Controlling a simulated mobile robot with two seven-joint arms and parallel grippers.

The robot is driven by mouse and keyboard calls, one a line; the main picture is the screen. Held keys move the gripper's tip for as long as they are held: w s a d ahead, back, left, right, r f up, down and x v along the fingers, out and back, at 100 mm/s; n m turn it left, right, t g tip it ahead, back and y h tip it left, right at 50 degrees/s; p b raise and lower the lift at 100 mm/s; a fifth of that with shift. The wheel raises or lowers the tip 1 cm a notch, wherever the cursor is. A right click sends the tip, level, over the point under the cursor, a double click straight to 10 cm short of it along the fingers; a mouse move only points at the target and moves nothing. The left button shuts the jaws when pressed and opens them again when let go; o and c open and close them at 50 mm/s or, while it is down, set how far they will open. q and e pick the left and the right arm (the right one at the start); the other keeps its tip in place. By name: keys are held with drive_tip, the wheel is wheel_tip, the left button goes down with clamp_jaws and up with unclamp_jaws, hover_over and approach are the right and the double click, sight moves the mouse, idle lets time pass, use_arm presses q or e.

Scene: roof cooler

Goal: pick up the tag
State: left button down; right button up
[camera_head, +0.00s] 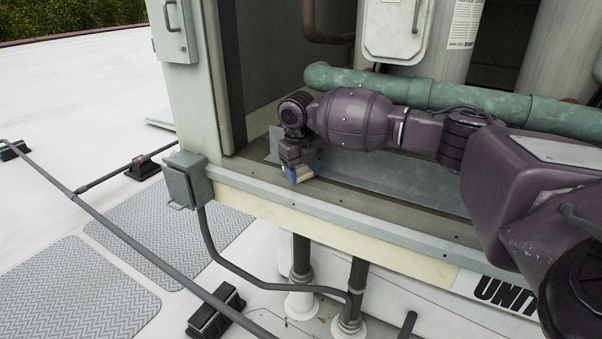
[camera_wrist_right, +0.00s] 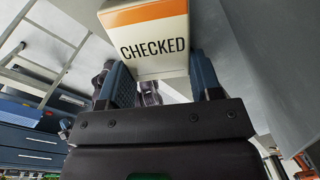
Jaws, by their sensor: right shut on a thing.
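The tag (camera_wrist_right: 150,38) shows in the right wrist view as a white piece with an orange band and the word CHECKED. It sits between the two blue fingers of my right gripper (camera_wrist_right: 165,82), which is shut on it. In the head view my right gripper (camera_head: 301,175) points down inside the open cabinet, just behind its front ledge. A small pale patch shows between the fingers there, but most of the tag is hidden. My left gripper is not in view.
The cabinet's front ledge (camera_head: 330,208) runs close in front of my right gripper. A thick green pipe (camera_head: 400,90) passes behind my right arm. A grey junction box (camera_head: 188,180) is at the cabinet's left corner. Roof floor is open at the left.

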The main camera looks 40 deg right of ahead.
wheel_tip(320, 180, up, 20)
drive_tip(key=p, duration=0.3)
idle(0.3)
idle(0.5)
